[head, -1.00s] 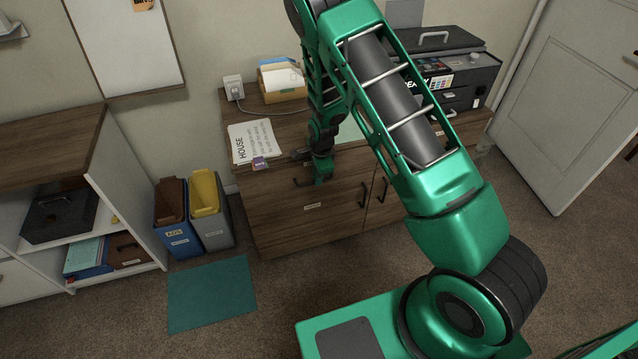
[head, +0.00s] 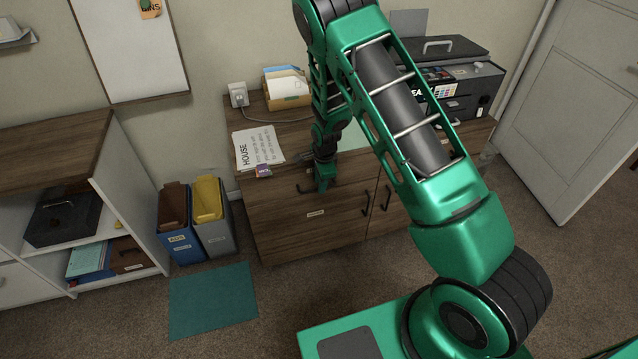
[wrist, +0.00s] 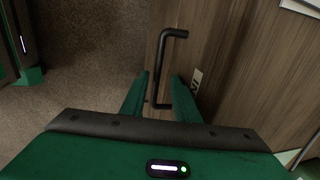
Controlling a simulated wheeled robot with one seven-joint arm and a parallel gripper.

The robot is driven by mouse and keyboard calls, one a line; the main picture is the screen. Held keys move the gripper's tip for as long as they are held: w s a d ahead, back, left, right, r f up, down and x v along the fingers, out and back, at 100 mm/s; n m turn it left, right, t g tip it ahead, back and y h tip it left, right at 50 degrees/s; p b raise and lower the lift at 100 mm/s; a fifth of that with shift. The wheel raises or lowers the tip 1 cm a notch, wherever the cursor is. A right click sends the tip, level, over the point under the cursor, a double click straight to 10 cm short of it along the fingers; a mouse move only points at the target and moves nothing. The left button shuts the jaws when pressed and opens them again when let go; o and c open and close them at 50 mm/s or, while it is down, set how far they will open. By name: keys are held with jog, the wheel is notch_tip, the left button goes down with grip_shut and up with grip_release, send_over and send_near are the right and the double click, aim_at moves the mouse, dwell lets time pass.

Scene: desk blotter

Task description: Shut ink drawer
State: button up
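My gripper (head: 325,186) points down at this handle. In the wrist view, the two green fingers of my gripper (wrist: 160,98) stand apart, and the lower end of the black handle (wrist: 166,50) lies between them. I cannot tell whether they touch it. My arm hides part of the drawer front, and how far the drawer stands out is unclear.
Cupboard doors with black handles (head: 366,200) are right of the drawer. Two bins (head: 210,225) stand left. The floor in front is clear beyond a teal mat (head: 213,300).

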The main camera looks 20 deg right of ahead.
notch_tip(320, 180, up, 10)
jog(key=s, duration=0.2)
jog(key=shift+r, duration=0.15)
dwell(0.5)
jog(key=s+d+r+n+g, duration=0.1)
jog(key=s+d+r+n, duration=0.4)
jog(key=s+d+r, duration=1.05)
jog(key=s+r+n, duration=0.3)
jog(key=s+r, duration=0.1)
jog(key=s, duration=0.8)
jog(key=s+d+r+n+g, duration=0.1)
jog(key=s+r+n, duration=0.2)
jog(key=s, duration=1)
notch_tip(320, 180, up, 2)
jog(key=shift+s+r+n, duration=0.2)
jog(key=shift+s+n, duration=0.05)
jog(key=shift+n, duration=0.05)
